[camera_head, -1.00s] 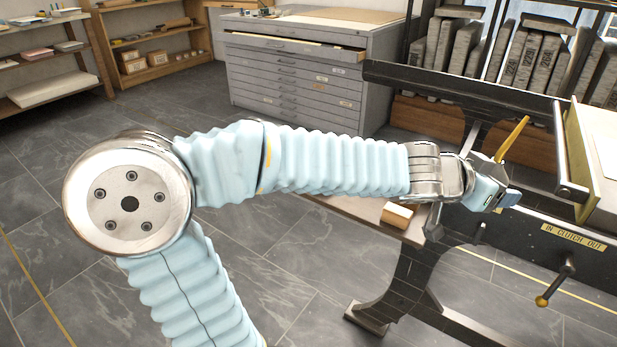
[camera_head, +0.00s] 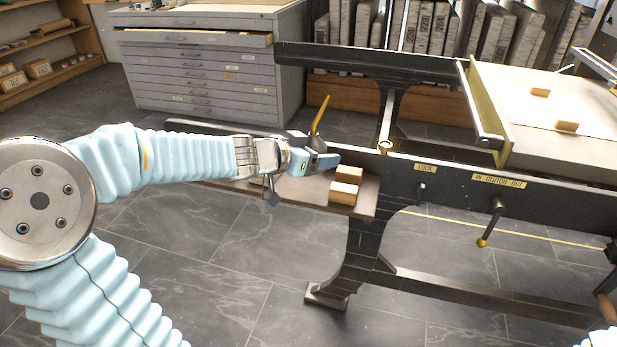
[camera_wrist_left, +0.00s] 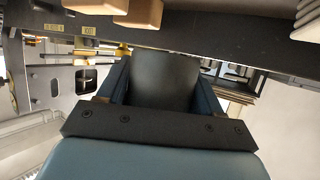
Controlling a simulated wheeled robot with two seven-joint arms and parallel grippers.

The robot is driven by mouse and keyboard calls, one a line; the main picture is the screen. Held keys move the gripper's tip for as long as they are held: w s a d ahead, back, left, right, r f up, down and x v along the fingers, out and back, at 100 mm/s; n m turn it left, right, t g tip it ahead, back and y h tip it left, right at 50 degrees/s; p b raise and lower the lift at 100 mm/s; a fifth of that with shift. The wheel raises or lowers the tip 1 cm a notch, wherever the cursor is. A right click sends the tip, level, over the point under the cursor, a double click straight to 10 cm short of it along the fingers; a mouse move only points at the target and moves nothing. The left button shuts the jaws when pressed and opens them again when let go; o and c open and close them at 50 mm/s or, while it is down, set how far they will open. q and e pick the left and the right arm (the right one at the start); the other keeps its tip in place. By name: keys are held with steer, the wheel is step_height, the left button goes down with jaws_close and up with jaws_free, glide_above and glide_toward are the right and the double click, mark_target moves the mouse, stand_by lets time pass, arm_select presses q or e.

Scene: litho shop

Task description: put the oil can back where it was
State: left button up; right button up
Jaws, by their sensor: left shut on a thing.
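The oil can is a dark can with a yellow spout (camera_head: 320,115) that points up and leans slightly right. My left gripper (camera_head: 322,162) is shut on its body, at the shelf on the left end of the press. In the left wrist view the dark round body (camera_wrist_left: 165,80) sits between both blue fingers. The can's underside is hidden, so I cannot tell whether it touches the shelf. My right gripper is out of view; only a bit of light blue sleeve shows at the lower right corner.
Wooden blocks (camera_head: 343,193) lie on the shelf (camera_head: 305,192) just right of the gripper. The black press rail (camera_head: 450,188) runs behind, with LOCK and clutch labels and a lever (camera_head: 490,222). A brass ring (camera_head: 386,146) sits at the rail. A drawer cabinet (camera_head: 212,75) stands behind.

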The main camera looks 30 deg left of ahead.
mark_target(310, 181)
arm_select(q)
steer(key=shift+w+a+f+b, duration=0.2)
steer(key=shift+a+f, duration=0.25)
steer(key=shift+f, duration=0.15)
steer(key=shift+w+a+f+b, duration=0.1)
steer(key=shift+w+a+f, duration=0.05)
steer(key=shift+a+f, duration=0.35)
steer(key=f+b, duration=0.2)
steer(key=f, duration=0.2)
steer(key=shift+w+a+b, duration=0.1)
steer(key=shift+a+b, duration=0.15)
steer(key=shift+b, duration=0.15)
steer(key=shift+r, duration=0.15)
steer(key=shift+f, duration=0.2)
steer(key=o, duration=0.9)
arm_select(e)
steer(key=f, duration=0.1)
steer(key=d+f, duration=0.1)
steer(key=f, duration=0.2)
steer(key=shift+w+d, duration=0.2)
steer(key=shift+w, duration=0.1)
arm_select(q)
steer(key=shift+o, duration=0.2)
